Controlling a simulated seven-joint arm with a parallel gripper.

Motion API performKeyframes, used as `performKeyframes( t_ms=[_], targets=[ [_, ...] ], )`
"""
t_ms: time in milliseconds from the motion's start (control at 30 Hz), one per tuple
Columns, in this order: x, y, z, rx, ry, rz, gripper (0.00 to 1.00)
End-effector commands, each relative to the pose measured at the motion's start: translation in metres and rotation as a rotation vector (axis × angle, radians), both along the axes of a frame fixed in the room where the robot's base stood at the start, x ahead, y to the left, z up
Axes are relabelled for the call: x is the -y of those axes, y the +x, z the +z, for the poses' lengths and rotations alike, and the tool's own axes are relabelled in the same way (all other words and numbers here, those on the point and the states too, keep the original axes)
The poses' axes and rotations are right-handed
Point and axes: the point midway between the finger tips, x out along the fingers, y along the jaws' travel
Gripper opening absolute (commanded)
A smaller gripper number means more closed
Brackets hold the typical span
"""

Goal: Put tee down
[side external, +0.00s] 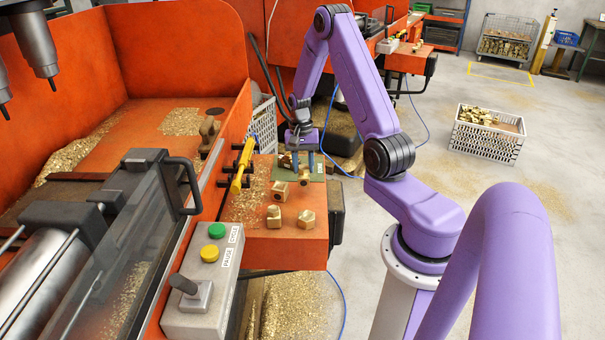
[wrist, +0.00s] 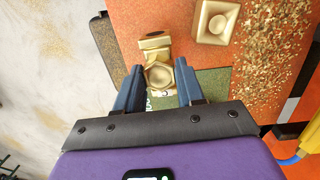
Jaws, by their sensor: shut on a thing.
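The brass tee (wrist: 157,77) is between my gripper's two blue fingers (wrist: 161,82) in the wrist view, its hexagonal end facing the camera. My gripper is shut on it. In the side external view my gripper (side external: 303,162) points down, low over the green mat (side external: 318,174) at the far end of the orange shelf. The fingers partly hide the tee there. The mat also shows in the wrist view (wrist: 216,80), just beyond and beside the fingers. Whether the tee touches the mat I cannot tell.
Several brass fittings stand loose on the orange shelf (side external: 285,248), one (side external: 306,219) near its front edge; another fitting (wrist: 215,20) shows near the tee in the wrist view. Brass chips cover part of the shelf.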

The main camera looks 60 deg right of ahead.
Motion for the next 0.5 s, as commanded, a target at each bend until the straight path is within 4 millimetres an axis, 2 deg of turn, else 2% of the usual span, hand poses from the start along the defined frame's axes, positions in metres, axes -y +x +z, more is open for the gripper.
performKeyframes(
  t_ms=[300,500],
  targets=[
    [0.003,0.005,-0.031,0.000,0.000,0.000,0.00],
    [0.003,0.005,-0.037,0.002,-0.001,0.000,0.00]
  ],
)
